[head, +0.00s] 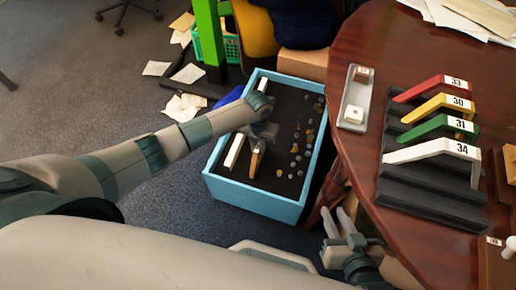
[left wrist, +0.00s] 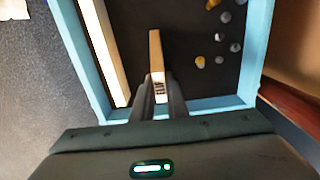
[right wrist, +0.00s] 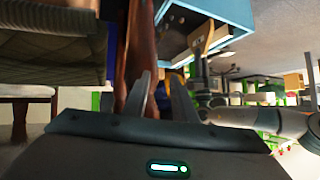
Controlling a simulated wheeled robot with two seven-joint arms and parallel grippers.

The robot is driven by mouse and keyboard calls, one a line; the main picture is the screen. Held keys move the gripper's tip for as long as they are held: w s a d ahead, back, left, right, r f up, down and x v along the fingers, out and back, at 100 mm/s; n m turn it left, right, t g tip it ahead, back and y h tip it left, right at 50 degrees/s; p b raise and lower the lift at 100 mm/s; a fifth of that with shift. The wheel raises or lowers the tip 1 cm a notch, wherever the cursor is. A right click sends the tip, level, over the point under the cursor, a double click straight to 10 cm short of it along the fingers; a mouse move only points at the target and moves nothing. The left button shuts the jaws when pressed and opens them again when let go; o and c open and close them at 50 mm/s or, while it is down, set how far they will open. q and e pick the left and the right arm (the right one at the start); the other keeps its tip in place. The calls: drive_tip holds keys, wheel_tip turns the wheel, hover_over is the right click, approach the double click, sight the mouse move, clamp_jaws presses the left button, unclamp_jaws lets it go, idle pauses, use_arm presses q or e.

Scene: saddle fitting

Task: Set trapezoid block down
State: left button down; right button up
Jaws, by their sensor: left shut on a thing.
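My left gripper (head: 258,138) reaches down into a blue-walled crate (head: 254,196) with a dark floor. It is shut on a narrow tan block (head: 255,160) with a white printed label. In the left wrist view the tan block (left wrist: 155,52) sticks out ahead between the fingertips (left wrist: 160,88). I cannot make out its full outline, nor whether it touches the crate floor. My right gripper (head: 338,222) is open and empty beside the table edge, outside the crate. Its spread fingers show in the right wrist view (right wrist: 160,95).
A long pale bar (head: 236,150) lies left of the held block; several small round pieces (head: 294,148) lie to the right. On the wooden table (head: 362,185) stand a small tray (head: 348,119) with two blocks and a dark stepped rack (head: 405,190) with numbered angled pieces.

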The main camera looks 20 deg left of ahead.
use_arm(q)
drive_tip(key=shift+f, duration=0.35)
use_arm(e)
drive_tip(key=shift+w+a+r, duration=0.1)
drive_tip(key=shift+w+r, duration=0.05)
drive_tip(key=shift+r, duration=0.1)
use_arm(q)
drive_tip(key=shift+f, duration=0.15)
use_arm(e)
drive_tip(key=shift+w+a+r+t, duration=0.1)
drive_tip(key=shift+w+r+t, duration=0.1)
drive_tip(key=shift+t, duration=0.3)
use_arm(q)
drive_tip(key=c, duration=1.7)
unclamp_jaws()
drive_tip(key=shift+c, duration=0.2)
